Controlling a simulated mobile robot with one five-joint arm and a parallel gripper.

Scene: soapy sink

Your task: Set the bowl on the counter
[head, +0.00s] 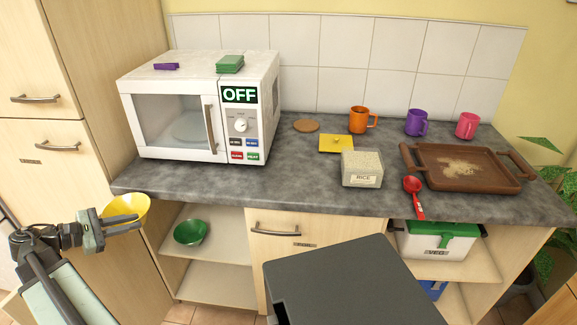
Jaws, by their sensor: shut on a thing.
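My gripper (121,224) is at the left, shut on the rim of a yellow bowl (127,205). The bowl is tilted, with its inside partly showing. It is held just off the front left end of the grey counter (265,190), and I see no contact with the top. A green bowl (190,232) sits on the open shelf below the counter. The fingertips partly cover the yellow bowl's near side.
A white microwave (180,110) reading OFF fills the counter's left. A rice box (362,168), a yellow lid (337,143), a red scoop (415,195), a brown tray (425,180) and mugs (417,122) stand to the right. The front strip below the microwave is clear.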

